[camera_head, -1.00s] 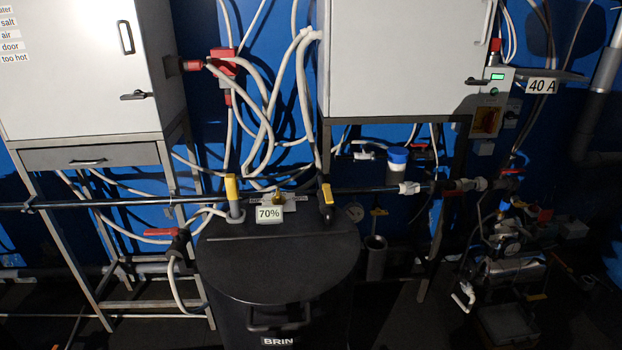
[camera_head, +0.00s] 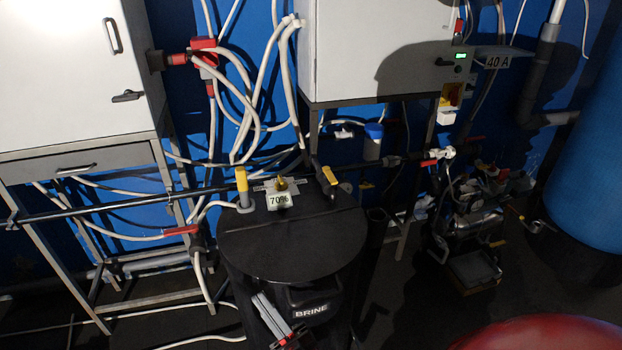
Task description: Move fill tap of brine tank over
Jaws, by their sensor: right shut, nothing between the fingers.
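The black brine tank (camera_head: 245,245) stands at centre, with a flat round lid and a "BRINE" label on its front. Two yellow-handled taps sit at the pipe behind the lid. The left tap (camera_head: 242,184) has its handle upright, and the right tap (camera_head: 326,176) has its handle tilted. I cannot tell from their looks which is the fill tap. My right gripper (camera_head: 266,306) is low in front of the tank, shut and empty, well below and apart from both taps. My left gripper is not in view.
A dark horizontal pipe (camera_head: 130,199) runs behind the lid. White cabinets stand on metal frames at left (camera_head: 70,75) and above right (camera_head: 375,50). White hoses (camera_head: 250,90) hang between them. A large blue tank (camera_head: 595,160) stands at far right. The space above the lid is clear.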

